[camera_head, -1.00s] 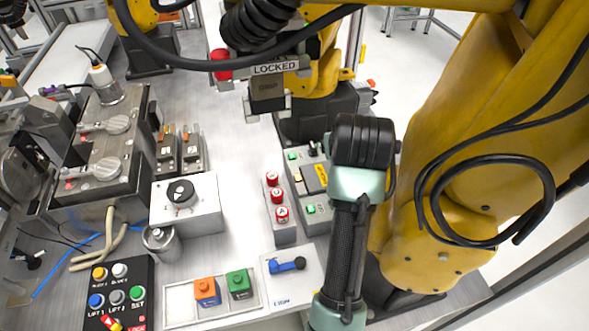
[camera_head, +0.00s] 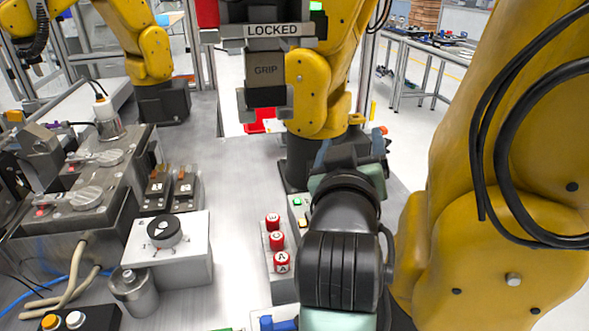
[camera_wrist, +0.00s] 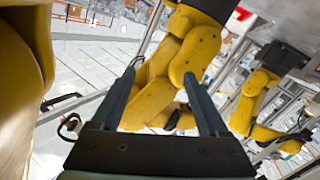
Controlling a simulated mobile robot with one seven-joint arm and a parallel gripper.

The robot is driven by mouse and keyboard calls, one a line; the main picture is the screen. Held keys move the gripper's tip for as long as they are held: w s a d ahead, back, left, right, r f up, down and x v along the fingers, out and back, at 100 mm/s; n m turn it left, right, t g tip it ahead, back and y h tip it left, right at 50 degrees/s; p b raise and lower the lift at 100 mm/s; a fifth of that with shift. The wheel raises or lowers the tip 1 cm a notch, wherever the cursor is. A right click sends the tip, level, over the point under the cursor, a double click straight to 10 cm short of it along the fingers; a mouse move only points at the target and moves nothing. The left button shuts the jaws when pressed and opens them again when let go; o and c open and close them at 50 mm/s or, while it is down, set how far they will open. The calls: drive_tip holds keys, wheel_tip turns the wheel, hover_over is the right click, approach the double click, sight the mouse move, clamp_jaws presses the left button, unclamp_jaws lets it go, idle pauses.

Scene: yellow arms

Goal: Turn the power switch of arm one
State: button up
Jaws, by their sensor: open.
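My gripper (camera_head: 350,142) points away from the camera, beside the foot of a yellow arm (camera_head: 315,95). In the wrist view my gripper (camera_wrist: 161,72) has its two dark fingers apart, with nothing between them and yellow arms behind. A black rotary switch (camera_head: 164,231) sits on a white box at the left. Two brown rocker switches (camera_head: 170,188) stand behind it. Grey rotary knobs (camera_head: 100,180) lie on a metal block at the far left. I cannot tell which is the power switch of arm one. My gripper touches none of these.
A strip of red buttons (camera_head: 276,240) stands left of my arm. A panel with green and yellow buttons (camera_head: 300,212) is partly hidden by my arm. A hanging block marked LOCKED (camera_head: 272,31) is overhead. A large yellow arm (camera_head: 500,200) fills the right.

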drive_tip(key=s+a+r+t+y+b, duration=0.1)
drive_tip(key=s+a+r+t+b, duration=0.3)
drive_tip(key=s+b, duration=0.2)
drive_tip(key=s+a+r+m+t+y+b, duration=0.1)
drive_tip(key=s+a+r+t+b, duration=0.4)
drive_tip(key=s, duration=0.3)
drive_tip(key=shift+y+b, duration=0.3)
drive_tip(key=shift+b, duration=0.35)
drive_tip(key=shift+d, duration=0.1)
